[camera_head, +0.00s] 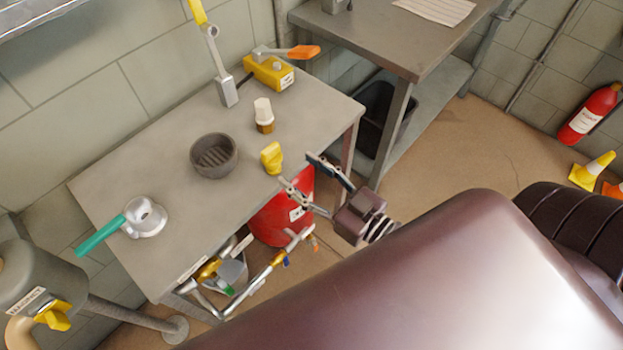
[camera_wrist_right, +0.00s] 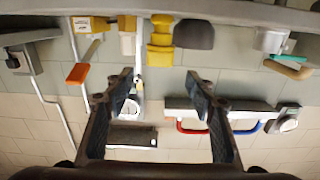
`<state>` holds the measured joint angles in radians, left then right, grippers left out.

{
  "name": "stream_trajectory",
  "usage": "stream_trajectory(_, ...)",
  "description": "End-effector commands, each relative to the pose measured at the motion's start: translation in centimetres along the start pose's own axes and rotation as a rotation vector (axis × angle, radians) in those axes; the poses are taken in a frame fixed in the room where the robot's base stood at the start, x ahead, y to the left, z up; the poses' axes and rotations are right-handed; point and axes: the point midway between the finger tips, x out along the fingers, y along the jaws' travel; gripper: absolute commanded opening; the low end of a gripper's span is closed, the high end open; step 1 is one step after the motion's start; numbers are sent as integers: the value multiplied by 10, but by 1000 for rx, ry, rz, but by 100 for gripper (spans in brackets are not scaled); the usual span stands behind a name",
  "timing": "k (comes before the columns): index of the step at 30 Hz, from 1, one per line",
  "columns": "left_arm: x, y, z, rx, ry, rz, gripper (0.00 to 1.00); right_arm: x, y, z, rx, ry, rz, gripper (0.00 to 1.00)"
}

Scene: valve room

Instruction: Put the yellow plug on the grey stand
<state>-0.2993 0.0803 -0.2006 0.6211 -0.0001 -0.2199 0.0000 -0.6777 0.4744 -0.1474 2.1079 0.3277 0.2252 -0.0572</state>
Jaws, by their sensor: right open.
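The yellow plug (camera_head: 271,158) stands near the front edge of the grey table (camera_head: 110,190). In the right wrist view the plug (camera_wrist_right: 160,42) shows at the top, beyond the fingers. A dark grey, round, ribbed piece (camera_head: 214,155), which looks like the grey stand, sits left of the plug; the right wrist view shows it as a dark rounded shape (camera_wrist_right: 194,35) beside the plug. My right gripper (camera_head: 298,170) is open and empty, just off the table's front edge, pointing at the plug but apart from it. It also shows open in the right wrist view (camera_wrist_right: 158,75). My left gripper is not in view.
A white-and-brown piece (camera_head: 263,112) stands behind the plug. A yellow box with an orange handle (camera_head: 270,73) and a grey lever post (camera_head: 228,92) are at the back. A green-handled valve (camera_head: 147,218) is at the left. A red bucket (camera_head: 270,222) stands below the front edge.

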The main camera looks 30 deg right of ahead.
Motion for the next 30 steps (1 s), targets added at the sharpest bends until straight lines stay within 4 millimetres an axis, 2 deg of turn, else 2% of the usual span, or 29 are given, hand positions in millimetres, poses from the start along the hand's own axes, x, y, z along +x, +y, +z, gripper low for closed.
stream_trajectory(1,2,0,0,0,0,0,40,-8,0,2,0,-3,0,51)
stream_trajectory(6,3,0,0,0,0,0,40,-21,0,0,-1,0,0,51)
stream_trajectory(15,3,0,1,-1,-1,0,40,-24,0,0,-1,0,0,51)
stream_trajectory(17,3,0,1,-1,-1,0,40,-24,1,4,-2,-8,3,51)
stream_trajectory(19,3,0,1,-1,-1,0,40,-24,6,22,-6,-39,16,51)
stream_trajectory(20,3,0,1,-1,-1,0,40,-24,10,34,-9,-62,24,51)
stream_trajectory(23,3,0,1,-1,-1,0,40,-30,26,99,-18,-184,65,51)
stream_trajectory(24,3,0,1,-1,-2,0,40,-36,33,133,-21,-249,85,51)
stream_trajectory(26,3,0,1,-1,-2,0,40,-47,41,186,-22,-355,113,51)
stream_trajectory(27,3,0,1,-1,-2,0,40,-58,45,222,-19,-429,130,51)
stream_trajectory(29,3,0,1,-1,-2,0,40,-76,48,272,-13,-537,151,51)
stream_trajectory(30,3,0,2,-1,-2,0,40,-90,48,305,-7,-611,163,51)
